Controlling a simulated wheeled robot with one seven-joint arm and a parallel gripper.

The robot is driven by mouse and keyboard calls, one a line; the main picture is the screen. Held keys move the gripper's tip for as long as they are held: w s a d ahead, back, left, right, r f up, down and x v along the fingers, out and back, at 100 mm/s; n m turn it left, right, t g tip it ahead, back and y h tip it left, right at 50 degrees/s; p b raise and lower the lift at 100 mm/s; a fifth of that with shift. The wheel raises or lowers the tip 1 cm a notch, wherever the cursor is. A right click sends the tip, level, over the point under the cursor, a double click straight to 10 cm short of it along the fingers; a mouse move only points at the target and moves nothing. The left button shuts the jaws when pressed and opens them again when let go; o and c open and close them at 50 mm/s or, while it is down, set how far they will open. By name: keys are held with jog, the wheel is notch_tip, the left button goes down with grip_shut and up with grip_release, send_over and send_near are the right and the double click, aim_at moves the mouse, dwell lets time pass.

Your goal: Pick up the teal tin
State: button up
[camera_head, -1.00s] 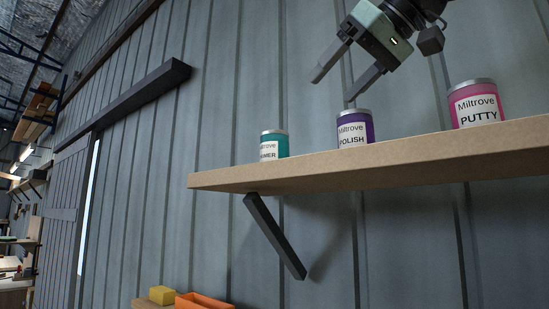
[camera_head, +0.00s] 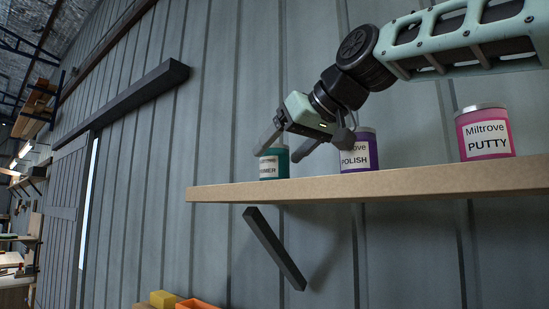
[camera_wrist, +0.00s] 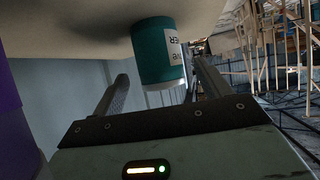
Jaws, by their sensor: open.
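The teal tin (camera_head: 274,163) stands upright near the left end of the wooden shelf (camera_head: 350,188), its label partly readable. My gripper (camera_head: 279,149) is open and close to the tin in the head view, with one finger overlapping the tin's upper left and the other to its right. In the wrist view the teal tin (camera_wrist: 159,55) appears upside down, beyond and between the two open fingers (camera_wrist: 163,85). Nothing is held. I cannot tell whether a finger touches the tin.
A purple tin (camera_head: 360,152) stands just right of my gripper, partly hidden by it; its purple side fills the wrist view's left edge (camera_wrist: 12,120). A pink tin (camera_head: 484,133) stands farther right. A dark bracket (camera_head: 274,248) is under the shelf. The shelf's left end is clear.

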jog(key=shift+p+x, duration=0.4)
jog(key=shift+x, duration=1.05)
jog(key=shift+r, duration=0.15)
jog(key=c, duration=1.2)
jog(key=shift+o, duration=0.2)
